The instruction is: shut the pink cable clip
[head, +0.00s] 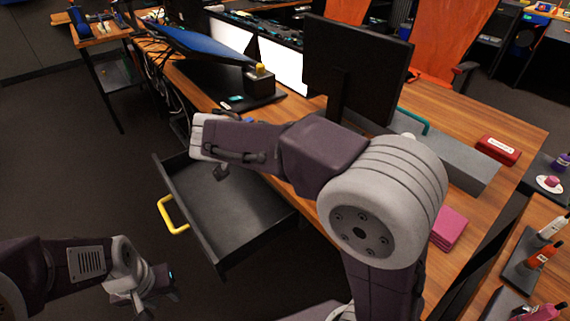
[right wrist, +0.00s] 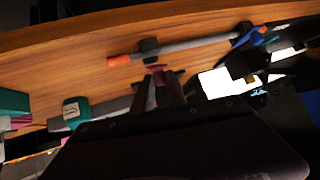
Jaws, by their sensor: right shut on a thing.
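In the right wrist view my right gripper (right wrist: 160,82) is shut, with its fingertips at a small dark pink piece (right wrist: 158,68), which looks like the pink cable clip's part. The fingers cover much of it, and I cannot tell how far the clip is open. Just beyond it, a grey cable-like bar (right wrist: 190,42) with an orange end passes a black block (right wrist: 148,47). In the head view my right arm hides the right gripper and the clip. My left gripper (head: 158,285) hangs at the lower left, away from the desk; its finger opening is unclear.
A black drawer (head: 225,215) with a yellow handle (head: 172,215) stands open below the desk. A monitor (head: 355,70), a grey box (head: 445,150) and a red box (head: 498,150) stand on the desk. A teal clip (right wrist: 76,112) shows in the wrist view.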

